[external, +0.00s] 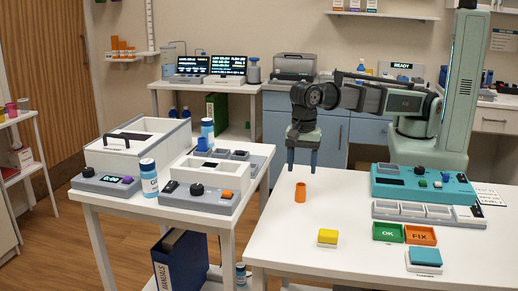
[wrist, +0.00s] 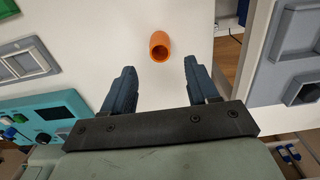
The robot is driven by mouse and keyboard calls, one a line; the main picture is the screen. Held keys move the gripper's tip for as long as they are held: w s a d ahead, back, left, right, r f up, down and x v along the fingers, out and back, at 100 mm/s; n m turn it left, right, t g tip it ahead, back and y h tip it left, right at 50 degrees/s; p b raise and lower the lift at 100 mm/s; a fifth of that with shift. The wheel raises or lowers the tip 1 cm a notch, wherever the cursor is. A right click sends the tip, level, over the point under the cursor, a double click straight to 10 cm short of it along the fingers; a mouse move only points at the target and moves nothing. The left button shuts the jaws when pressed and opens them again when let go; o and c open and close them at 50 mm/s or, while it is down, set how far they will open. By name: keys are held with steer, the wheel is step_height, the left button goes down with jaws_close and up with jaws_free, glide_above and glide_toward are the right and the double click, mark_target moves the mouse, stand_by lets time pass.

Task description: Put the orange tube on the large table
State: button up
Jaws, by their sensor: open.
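The orange tube (external: 300,193) stands upright on the large white table (external: 330,225), near its left edge. In the wrist view the tube (wrist: 160,46) shows ahead of my fingertips, roughly centred between them, with its dark hollow end visible. My gripper (external: 302,168) is open and empty, pointing down just above and behind the tube in the external view. Its two dark fingers (wrist: 157,75) are apart and do not visibly touch the tube.
A yellow block (external: 328,237), OK/FIX trays (external: 405,234), a teal device (external: 425,184) and a teal-topped block (external: 424,258) occupy the large table. A smaller table (external: 235,208) with boxes stands left, across a gap. The large table's middle is clear.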

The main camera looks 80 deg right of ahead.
steer(key=shift+r, duration=1.95)
